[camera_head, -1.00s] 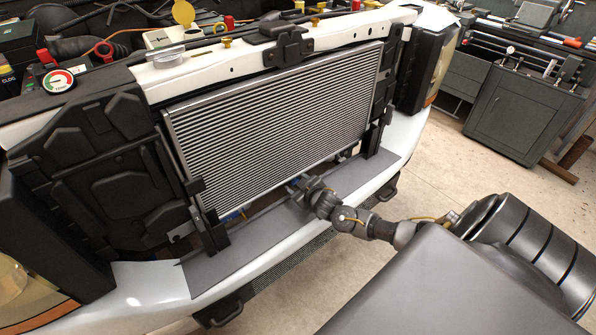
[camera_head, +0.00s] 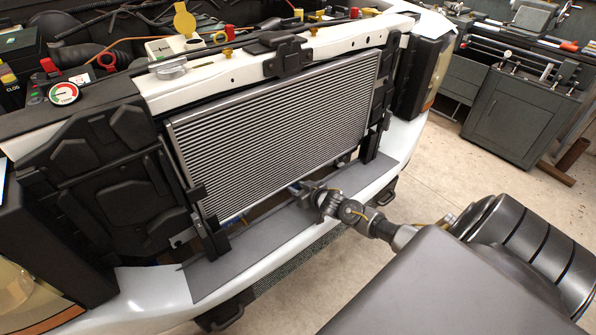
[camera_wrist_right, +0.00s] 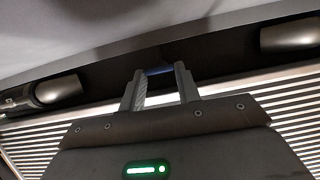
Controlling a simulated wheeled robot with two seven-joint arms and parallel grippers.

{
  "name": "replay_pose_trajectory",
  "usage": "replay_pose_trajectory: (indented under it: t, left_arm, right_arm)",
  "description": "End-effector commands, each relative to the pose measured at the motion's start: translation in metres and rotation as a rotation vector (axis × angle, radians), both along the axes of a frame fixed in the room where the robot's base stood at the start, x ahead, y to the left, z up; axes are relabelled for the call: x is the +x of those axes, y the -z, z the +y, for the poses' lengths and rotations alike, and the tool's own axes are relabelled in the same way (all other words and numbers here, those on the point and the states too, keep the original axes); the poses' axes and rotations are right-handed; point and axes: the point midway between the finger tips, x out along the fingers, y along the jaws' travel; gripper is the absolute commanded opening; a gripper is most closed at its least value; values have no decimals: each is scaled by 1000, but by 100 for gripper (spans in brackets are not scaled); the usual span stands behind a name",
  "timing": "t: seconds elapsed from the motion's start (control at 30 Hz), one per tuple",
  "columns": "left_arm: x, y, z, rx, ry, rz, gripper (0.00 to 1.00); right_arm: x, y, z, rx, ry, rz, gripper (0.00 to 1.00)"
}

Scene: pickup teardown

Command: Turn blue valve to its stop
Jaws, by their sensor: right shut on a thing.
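A small blue piece, seemingly the blue valve (camera_wrist_right: 158,71), shows between the fingertips of my right gripper in the right wrist view. My right gripper (camera_wrist_right: 160,82) is shut on it, one finger at each side. In the head view my right gripper (camera_head: 297,187) reaches in under the lower edge of the radiator, just above the grey bumper ledge. The valve's handle and body are mostly hidden there. My left gripper is in neither view.
The finned radiator (camera_head: 280,130) stands directly above the gripper. The grey ledge (camera_head: 240,247) and white bumper (camera_head: 150,298) lie below and in front. A bluish patch (camera_head: 231,219) shows under the radiator's left corner. Open floor (camera_head: 470,185) lies to the right.

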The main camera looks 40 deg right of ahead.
Motion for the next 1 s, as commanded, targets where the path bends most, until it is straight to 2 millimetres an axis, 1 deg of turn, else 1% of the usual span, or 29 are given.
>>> replay_pose_trajectory:
  t: [0.2, 0.23, 0.37, 0.63, 0.73, 0.87, 1.0]
  left_arm:
    - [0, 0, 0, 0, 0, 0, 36]
    - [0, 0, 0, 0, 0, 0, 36]
    - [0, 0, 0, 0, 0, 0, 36]
    - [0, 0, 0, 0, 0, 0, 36]
    - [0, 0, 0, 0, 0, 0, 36]
    - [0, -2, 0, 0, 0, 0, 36]
    - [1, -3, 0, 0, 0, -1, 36]
  right_arm:
    - [0, 0, 0, 0, 1, -2, 10]
    - [0, 0, 0, 0, 1, -2, 37]
    - [0, 0, 0, -1, 1, -2, 54]
    - [0, 0, 0, -2, 0, -1, 55]
    - [-5, -2, 0, -3, 0, 0, 55]
    - [-22, -9, 0, -3, 0, 0, 55]
    - [-49, -19, 1, -4, -2, 1, 55]
